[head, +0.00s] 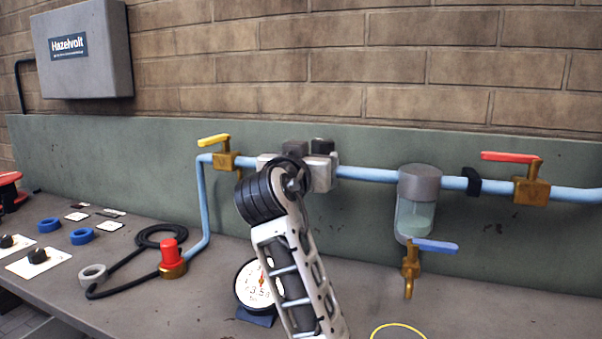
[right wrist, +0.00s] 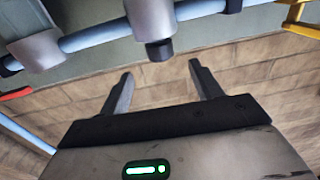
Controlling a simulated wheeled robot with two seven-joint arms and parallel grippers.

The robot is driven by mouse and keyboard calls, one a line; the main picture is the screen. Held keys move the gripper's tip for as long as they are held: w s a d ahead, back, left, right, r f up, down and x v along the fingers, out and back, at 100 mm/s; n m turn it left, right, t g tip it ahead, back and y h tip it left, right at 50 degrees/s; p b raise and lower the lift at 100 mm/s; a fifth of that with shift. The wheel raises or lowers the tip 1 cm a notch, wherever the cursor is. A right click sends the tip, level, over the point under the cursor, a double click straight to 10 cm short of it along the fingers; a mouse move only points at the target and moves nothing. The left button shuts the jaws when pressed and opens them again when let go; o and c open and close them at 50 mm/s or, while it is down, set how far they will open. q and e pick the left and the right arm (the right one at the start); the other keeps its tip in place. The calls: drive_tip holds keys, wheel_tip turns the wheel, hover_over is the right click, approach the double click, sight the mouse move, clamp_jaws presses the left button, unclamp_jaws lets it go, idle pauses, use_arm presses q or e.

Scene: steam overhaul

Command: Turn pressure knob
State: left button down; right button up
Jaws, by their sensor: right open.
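The pressure regulator is a pale block (head: 321,174) on the blue pipe, partly hidden behind my right arm in the head view. A dark knob (head: 322,146) stands on top of it. In the right wrist view the knob (right wrist: 158,50) sticks out from the silver regulator body (right wrist: 150,17). My right gripper (right wrist: 161,69) is open and empty. Its two fingertips point toward the knob, one to each side of it in the picture, and look apart from it. The head view does not clearly show the fingers. My left gripper is not in view.
A round gauge (head: 253,286) stands on the bench, partly behind my arm. A yellow-handled valve (head: 226,160) is left of the regulator. A filter bowl (head: 419,185), blue-handled drain valve (head: 412,266) and red-handled valve (head: 532,190) are to its right.

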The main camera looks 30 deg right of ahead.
drive_tip(key=v, duration=0.5)
drive_tip(key=shift+s+a+b, duration=0.1)
drive_tip(key=shift+s+b, duration=0.05)
drive_tip(key=shift+b, duration=0.15)
